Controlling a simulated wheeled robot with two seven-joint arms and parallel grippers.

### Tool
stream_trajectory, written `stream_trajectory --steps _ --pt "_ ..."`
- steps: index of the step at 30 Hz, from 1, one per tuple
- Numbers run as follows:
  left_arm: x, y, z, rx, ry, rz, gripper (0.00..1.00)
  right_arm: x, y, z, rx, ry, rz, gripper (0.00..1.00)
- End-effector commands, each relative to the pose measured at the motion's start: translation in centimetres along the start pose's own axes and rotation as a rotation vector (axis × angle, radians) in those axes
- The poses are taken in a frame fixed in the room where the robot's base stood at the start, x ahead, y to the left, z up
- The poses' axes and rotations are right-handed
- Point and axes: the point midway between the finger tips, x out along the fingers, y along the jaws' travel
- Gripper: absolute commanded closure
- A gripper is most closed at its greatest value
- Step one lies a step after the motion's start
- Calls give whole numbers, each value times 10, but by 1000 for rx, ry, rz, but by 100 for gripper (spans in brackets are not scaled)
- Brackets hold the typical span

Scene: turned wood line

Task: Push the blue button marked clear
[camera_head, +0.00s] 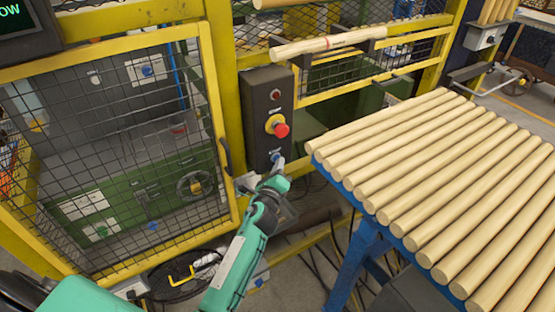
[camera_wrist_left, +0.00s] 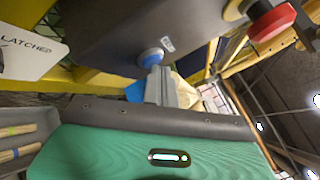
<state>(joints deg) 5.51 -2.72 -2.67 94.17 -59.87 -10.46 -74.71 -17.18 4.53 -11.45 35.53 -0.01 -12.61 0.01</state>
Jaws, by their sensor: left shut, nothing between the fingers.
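The blue button (camera_head: 275,156) is the lowest control on a dark upright box (camera_head: 257,130) on the yellow frame.
Above the button are a red emergency stop (camera_head: 281,130) on a yellow base and a small red control (camera_head: 276,95). A mesh guard door (camera_head: 110,150) stands to the left. A blue-framed rack of wooden rods (camera_head: 430,170) stands to the right.

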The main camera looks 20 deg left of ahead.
Motion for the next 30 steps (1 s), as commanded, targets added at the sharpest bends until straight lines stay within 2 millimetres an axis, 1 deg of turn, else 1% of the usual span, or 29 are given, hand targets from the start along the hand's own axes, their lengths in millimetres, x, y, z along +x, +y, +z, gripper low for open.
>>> stream_trajectory --steps 5,15,26,30 --pt "-1 0 0 0 -1 0 100 0 0 0 0 0 0 100" --pt "-11 -7 -7 1 -1 0 100 2 0 0 0 0 0 100" --pt "-12 -8 -9 0 0 0 100 3 1 0 -1 0 1 100" --pt "-19 -13 -14 -2 1 0 100 5 1 1 -1 0 1 100"
